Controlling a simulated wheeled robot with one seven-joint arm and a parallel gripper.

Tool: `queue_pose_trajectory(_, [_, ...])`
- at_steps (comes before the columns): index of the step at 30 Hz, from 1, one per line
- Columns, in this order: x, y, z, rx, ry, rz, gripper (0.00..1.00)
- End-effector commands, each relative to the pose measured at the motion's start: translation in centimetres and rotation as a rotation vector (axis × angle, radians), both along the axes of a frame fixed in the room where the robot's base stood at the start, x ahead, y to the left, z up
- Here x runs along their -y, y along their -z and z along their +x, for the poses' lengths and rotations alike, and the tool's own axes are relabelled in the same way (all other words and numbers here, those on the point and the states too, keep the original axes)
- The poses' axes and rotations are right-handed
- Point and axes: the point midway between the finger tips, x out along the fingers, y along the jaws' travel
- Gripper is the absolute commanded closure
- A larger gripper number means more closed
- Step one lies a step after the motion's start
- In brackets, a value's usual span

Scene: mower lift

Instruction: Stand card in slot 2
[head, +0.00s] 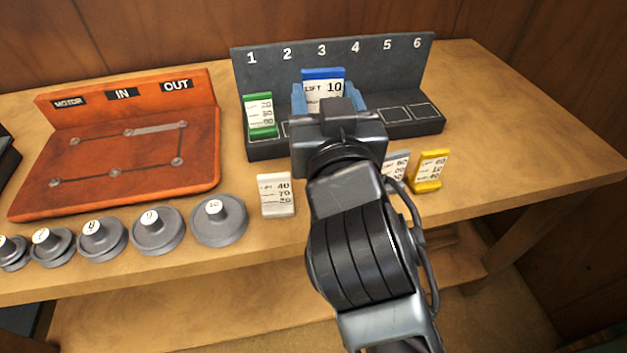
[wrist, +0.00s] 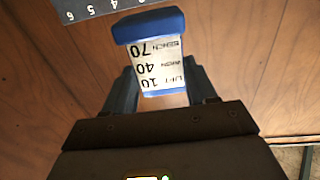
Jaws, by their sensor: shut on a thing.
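A blue-edged card with a white label reading LIFT 10 (head: 323,90) is held in my gripper (head: 325,98), before the dark rack (head: 345,58) numbered 1 to 6. In the head view it shows below the 3. In the wrist view the card (wrist: 156,65) sits between the two fingers (wrist: 160,88), with its printing upside down and its thick blue end at the top. A green card (head: 260,115) stands in slot 1. Slot 2 (head: 285,129) shows only a sliver; my wrist hides the rest. I cannot tell the held card's height above the rack.
Round weights (head: 219,222) line the front left. An orange panel (head: 120,150) stands behind them. The bench's right side is clear.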

Motion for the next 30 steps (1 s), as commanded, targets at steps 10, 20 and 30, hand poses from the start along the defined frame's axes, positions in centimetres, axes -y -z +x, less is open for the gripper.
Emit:
queue_pose_trajectory(10, [-0.6,-0.9,-0.6,-0.001,-0.004,-0.001,0.74])
queue_pose_trajectory(20, [-0.6,3.2,-0.6,-0.006,-0.004,-0.006,0.74])
queue_pose_trajectory(30, [-0.5,11.0,-0.6,-0.003,-0.003,-0.005,0.74])
